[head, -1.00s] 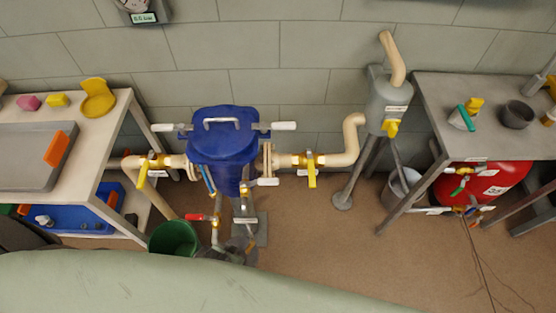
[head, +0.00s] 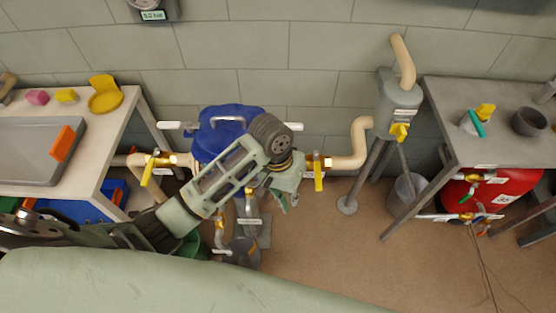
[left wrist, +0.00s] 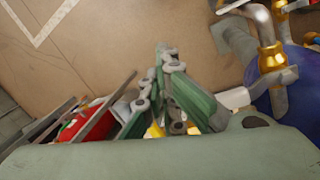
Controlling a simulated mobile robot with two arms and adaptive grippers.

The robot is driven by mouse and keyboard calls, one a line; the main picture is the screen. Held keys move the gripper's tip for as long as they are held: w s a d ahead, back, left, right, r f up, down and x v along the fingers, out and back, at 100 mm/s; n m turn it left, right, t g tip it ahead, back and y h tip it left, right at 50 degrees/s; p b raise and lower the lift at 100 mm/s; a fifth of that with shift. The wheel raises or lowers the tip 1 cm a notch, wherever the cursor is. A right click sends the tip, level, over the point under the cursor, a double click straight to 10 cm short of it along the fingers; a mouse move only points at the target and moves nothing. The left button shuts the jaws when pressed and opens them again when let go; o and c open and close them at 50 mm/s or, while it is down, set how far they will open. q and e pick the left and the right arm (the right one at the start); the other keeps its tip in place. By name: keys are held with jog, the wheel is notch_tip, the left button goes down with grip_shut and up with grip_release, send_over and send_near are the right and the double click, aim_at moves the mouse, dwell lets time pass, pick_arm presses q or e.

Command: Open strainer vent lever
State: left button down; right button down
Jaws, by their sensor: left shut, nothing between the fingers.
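The blue strainer (head: 216,140) stands between two cream pipes, partly hidden behind my left arm. In the left wrist view, part of its blue body (left wrist: 302,85) is at the right edge, with a brass and grey valve fitting (left wrist: 270,62) in front. A white lever end (left wrist: 236,98) sticks out from that side towards my fingers; I cannot tell whether it is the vent lever. My left gripper (head: 287,200) is at the strainer's right side, shut and empty. In the left wrist view its green fingers (left wrist: 165,58) are together, left of the white lever end and apparently apart from it.
Yellow-handled valves sit on the left pipe (head: 148,170) and right pipe (head: 319,175). A grey vessel on a stand (head: 396,96) is to the right. A table (head: 112,172) stands left and a bench (head: 440,120) right.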

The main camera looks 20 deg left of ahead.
pick_arm(q)
jog(key=w+a+r+n+g+y, duration=0.1)
jog(key=w+a+r+n+g, duration=0.1)
jog(key=w+a+r+n, duration=0.2)
jog(key=w+a+r, duration=0.3)
jog(key=w+r, duration=0.3)
jog(key=w, duration=0.1)
jog(key=shift+w+a+r+n+y, duration=0.15)
jog(key=shift+w+r+n+y, duration=0.15)
jog(key=shift+w+y, duration=0.1)
jog(key=p+x, duration=0.1)
jog(key=x, duration=0.9)
jog(key=shift+s, duration=0.15)
jog(key=shift+p, duration=0.4)
